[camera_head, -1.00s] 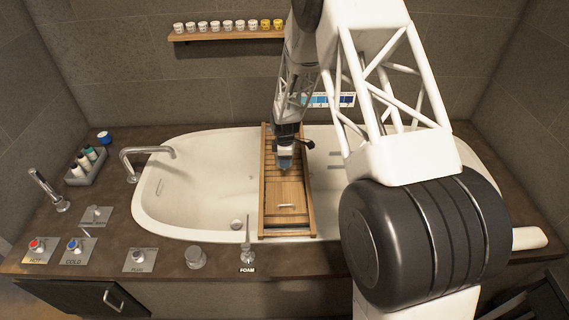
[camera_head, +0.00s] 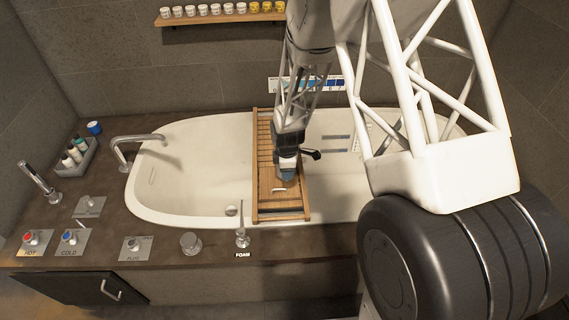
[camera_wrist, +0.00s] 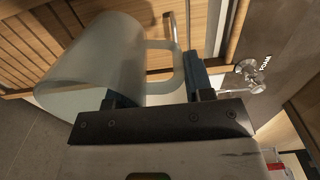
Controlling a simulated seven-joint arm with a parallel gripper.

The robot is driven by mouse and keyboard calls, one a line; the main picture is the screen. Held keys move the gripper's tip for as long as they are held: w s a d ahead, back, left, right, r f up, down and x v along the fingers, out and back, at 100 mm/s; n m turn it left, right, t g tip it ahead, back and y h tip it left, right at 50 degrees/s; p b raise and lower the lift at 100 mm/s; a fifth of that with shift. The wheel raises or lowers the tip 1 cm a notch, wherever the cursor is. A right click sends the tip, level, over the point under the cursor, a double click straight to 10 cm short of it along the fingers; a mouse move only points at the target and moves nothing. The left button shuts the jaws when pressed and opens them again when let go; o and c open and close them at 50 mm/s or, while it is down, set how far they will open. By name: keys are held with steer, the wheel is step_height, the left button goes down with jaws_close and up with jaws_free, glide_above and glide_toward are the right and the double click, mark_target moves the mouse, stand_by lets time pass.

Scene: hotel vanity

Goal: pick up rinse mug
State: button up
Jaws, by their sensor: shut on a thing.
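The rinse mug (camera_wrist: 92,58) is a pale grey-green cup with a loop handle (camera_wrist: 178,68), large and tilted in the wrist view. My gripper (camera_wrist: 158,85) is shut on it, with dark fingers at the handle side; the exact contact is partly hidden by the mug. In the head view my gripper (camera_head: 287,166) is over the wooden bath caddy (camera_head: 264,200), with a small blue-grey part of the mug (camera_head: 286,176) showing below it. I cannot tell how high the mug is above the slats.
The caddy spans the white bathtub (camera_head: 200,150). A chrome faucet (camera_head: 122,150), a bottle tray (camera_head: 76,158) and a blue jar (camera_head: 94,128) stand at left. Control knobs and the foam spout (camera_head: 242,238) line the front ledge. A shelf of jars (camera_head: 220,14) is on the back wall.

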steer(key=shift+s+d, duration=0.1)
steer(key=shift+s, duration=0.35)
steer(key=shift+w, duration=0.1)
stand_by(0.6)
steer(key=w+d+r+m, duration=0.3)
steer(key=w+d+m, duration=0.1)
steer(key=w+m, duration=0.3)
steer(key=w+d+r+m, duration=0.4)
steer(key=w+m, duration=0.3)
steer(key=w, duration=0.3)
steer(key=w+d+r+m, duration=0.4)
steer(key=w+m, duration=0.3)
steer(key=w, duration=0.1)
steer(key=shift+w+r, duration=0.25)
steer(key=shift+w, duration=0.15)
steer(key=s+a+f, duration=0.2)
steer(key=s+a, duration=0.4)
steer(key=a, duration=0.4)
steer(key=s+a+f, duration=0.3)
steer(key=s+a, duration=0.3)
steer(key=a, duration=0.5)
steer(key=s+a+f, duration=0.2)
steer(key=s+a, duration=0.4)
steer(key=a, duration=0.5)
steer(key=shift+s+a+f, duration=0.2)
steer(key=shift+s+f, duration=0.15)
steer(key=shift+f, duration=0.05)
steer(key=shift+g, duration=0.4)
